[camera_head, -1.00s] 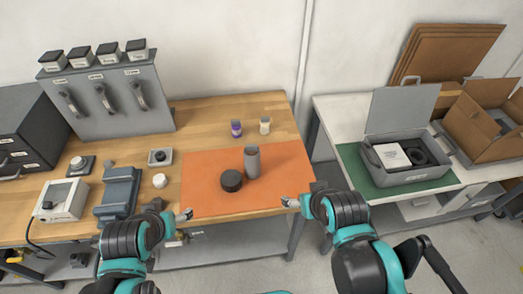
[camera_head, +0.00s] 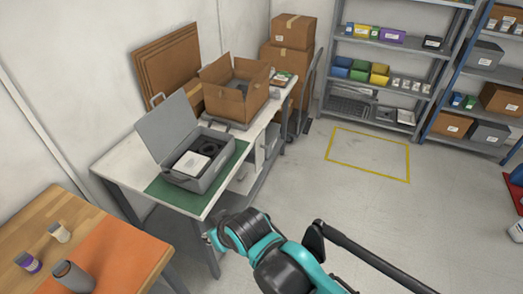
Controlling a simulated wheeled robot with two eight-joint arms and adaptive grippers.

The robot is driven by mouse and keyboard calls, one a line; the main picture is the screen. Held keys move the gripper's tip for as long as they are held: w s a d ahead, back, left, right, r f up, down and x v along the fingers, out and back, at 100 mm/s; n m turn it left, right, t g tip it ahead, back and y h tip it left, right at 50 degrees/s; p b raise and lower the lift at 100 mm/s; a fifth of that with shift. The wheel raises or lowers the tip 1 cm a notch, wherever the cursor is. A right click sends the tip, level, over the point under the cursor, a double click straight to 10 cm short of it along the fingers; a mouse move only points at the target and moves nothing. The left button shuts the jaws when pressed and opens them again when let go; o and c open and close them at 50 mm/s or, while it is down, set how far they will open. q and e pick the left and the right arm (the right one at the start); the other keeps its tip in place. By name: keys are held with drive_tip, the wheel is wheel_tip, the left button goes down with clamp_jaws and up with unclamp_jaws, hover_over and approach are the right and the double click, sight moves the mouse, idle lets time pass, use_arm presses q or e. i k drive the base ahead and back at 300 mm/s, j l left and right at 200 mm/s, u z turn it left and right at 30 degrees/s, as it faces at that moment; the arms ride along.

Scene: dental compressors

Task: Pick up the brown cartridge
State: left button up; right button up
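I cannot pick out a brown cartridge for certain. On the wooden table at lower left stand a small bottle with a tan-cream label (camera_head: 60,233), a purple-banded bottle (camera_head: 28,263) and a grey cylinder (camera_head: 73,277), which stands at the edge of the orange mat (camera_head: 125,252). My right gripper (camera_head: 209,238) is at lower centre, by the front edge of the white bench and right of the wooden table. It is small and partly hidden by its own arm, so its opening is unclear. My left gripper is out of view.
The white bench (camera_head: 118,171) holds an open grey case (camera_head: 208,176) on a green mat (camera_head: 166,194) and an open cardboard box (camera_head: 232,105). Closed cartons (camera_head: 290,30) and shelves of bins (camera_head: 372,47) stand behind. Floor inside the yellow outline (camera_head: 368,153) is clear.

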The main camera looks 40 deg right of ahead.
sight(61, 268)
drive_tip(key=z, duration=0.9)
drive_tip(key=u, duration=1.55)
